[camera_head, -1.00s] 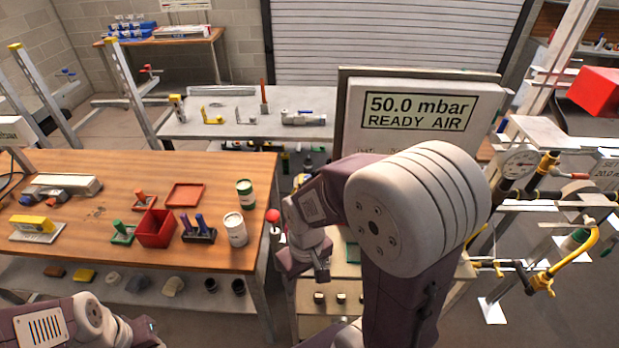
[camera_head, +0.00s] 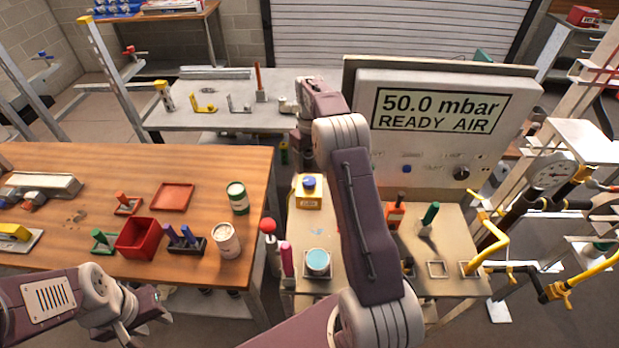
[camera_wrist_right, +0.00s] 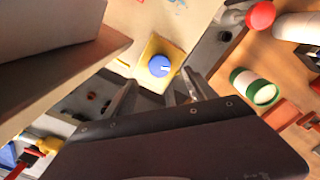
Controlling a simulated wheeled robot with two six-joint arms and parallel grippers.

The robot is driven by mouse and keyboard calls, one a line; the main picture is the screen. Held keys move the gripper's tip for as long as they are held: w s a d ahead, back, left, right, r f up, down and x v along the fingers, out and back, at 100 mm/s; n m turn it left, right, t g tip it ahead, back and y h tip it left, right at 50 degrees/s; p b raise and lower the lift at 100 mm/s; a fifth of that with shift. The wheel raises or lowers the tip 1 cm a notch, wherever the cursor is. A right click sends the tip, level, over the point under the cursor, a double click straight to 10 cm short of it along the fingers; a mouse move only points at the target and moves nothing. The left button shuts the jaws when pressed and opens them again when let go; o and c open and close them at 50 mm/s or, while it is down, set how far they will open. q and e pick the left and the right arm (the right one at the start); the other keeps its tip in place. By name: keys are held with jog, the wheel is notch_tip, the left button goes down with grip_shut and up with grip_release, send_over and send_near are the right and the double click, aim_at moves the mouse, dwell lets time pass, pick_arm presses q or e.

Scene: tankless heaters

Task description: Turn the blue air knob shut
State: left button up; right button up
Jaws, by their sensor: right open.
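A round blue knob (camera_head: 309,184) sits on top of a small yellow box (camera_head: 308,201) at the back left of the beige bench. In the right wrist view the blue knob (camera_wrist_right: 160,66) shows a small pale mark, on the yellow box (camera_wrist_right: 149,48). My right gripper (camera_wrist_right: 160,97) is open and empty, with the knob ahead of its fingertips, apart from them. In the head view my right gripper (camera_head: 304,148) is partly hidden and hangs behind the box. My left gripper (camera_head: 146,312) is at lower left, clear of the bench; its jaw opening is unclear.
A panel (camera_head: 440,130) reading "50.0 mbar READY AIR" stands at the bench's back, with a black knob (camera_head: 461,173) and a small blue part (camera_head: 406,155). A red-topped post (camera_head: 268,226) and a teal-topped jar (camera_head: 318,262) stand near the box. Yellow pipes (camera_head: 585,277) are at right.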

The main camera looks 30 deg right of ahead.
aim_at(309, 180)
jog(key=f, duration=0.5)
jog(key=f+p, duration=0.1)
jog(key=f, duration=0.2)
jog(key=shift+w+d+f, duration=0.15)
jog(key=shift+w, duration=0.15)
jog(key=shift+s+f, duration=0.15)
jog(key=shift+f, duration=0.2)
jog(key=c, duration=1.4)
